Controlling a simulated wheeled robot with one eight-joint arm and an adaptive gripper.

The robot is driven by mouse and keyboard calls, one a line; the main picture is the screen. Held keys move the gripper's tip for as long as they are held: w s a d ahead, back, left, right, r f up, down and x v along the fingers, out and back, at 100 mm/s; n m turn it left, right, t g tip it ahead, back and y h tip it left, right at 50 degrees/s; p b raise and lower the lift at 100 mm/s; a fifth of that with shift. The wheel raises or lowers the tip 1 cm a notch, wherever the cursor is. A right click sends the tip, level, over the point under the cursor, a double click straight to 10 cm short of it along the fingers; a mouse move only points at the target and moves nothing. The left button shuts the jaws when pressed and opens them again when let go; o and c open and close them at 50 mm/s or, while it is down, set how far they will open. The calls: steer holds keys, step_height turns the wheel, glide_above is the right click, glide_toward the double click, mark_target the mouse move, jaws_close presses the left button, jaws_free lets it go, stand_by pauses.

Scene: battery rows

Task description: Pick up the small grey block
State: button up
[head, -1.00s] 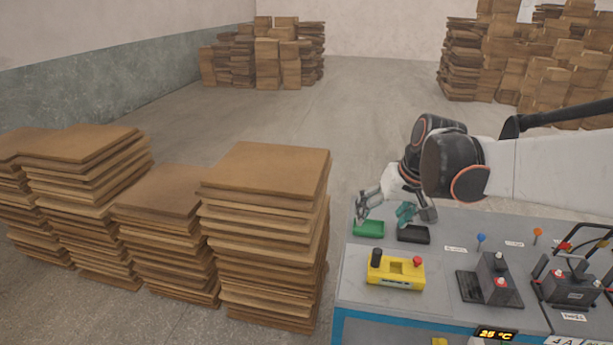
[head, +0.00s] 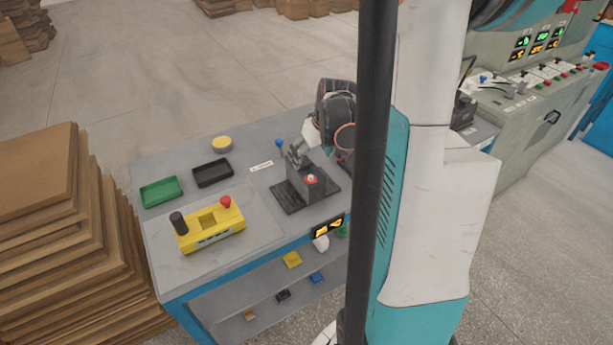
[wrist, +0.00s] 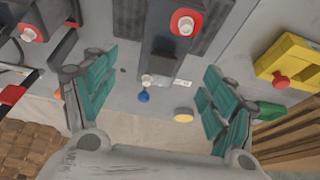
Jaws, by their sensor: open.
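A dark grey block (head: 309,184) with a red-and-white knob stands upright on a black plate (head: 288,208) on the bench. In the wrist view the same block (wrist: 165,55) is at the top middle, with a second, white terminal at its lower end. No other small grey block is clear, so I cannot tell whether this is the one named.
A yellow box (head: 211,228) with a red button, a green tray (head: 161,192), a black tray (head: 212,173) and a yellow disc (head: 222,143) are on the bench. A shelf below holds small coloured pieces. Cardboard stacks (head: 50,230) stand left. Another red-knobbed block (wrist: 38,30) is nearby.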

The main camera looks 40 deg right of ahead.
mark_target(308, 162)
steer(key=b+x, duration=0.1)
steer(key=x, duration=0.4)
steer(key=shift+f, duration=0.1)
steer(key=shift+a+b+x, duration=0.1)
steer(key=shift+b+x, duration=0.8)
steer(key=shift+x, duration=0.65)
steer(key=shift+a+b+x, duration=0.15)
steer(key=shift+b+x, duration=0.7)
steer(key=shift+x, duration=0.75)
steer(key=shift+w, duration=0.15)
steer(key=shift+c, duration=0.6)
jaws_close()
